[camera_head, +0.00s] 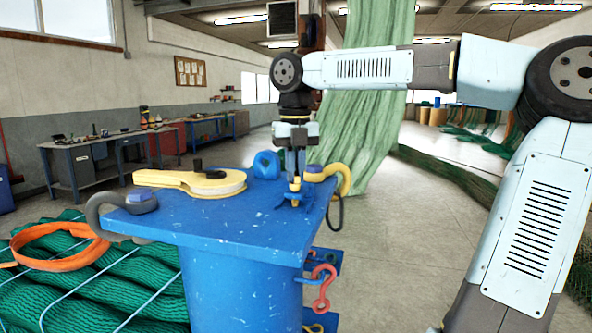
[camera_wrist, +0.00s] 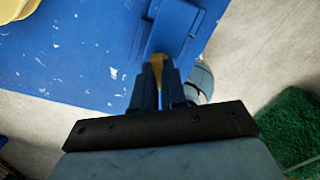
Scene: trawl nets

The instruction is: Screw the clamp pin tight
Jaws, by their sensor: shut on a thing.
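My gripper (camera_head: 296,176) points straight down over the right part of the blue stand's top (camera_head: 228,222). Its fingers are shut on a small yellow piece, which I take for the clamp pin (camera_head: 296,186). The pin sits at a small blue fitting (camera_head: 294,199) on the stand top. In the wrist view the yellow pin (camera_wrist: 157,62) shows between the two dark fingers, with a blue block (camera_wrist: 172,28) just beyond it. The fingers hide most of the pin, so I cannot tell how deep it sits.
On the stand top lie a yellow snatch block (camera_head: 190,182), a blue ring-shaped part (camera_head: 266,165), a grey hook (camera_head: 112,210) and a yellow hook (camera_head: 340,175). An orange strap (camera_head: 58,245) lies on green netting at left.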

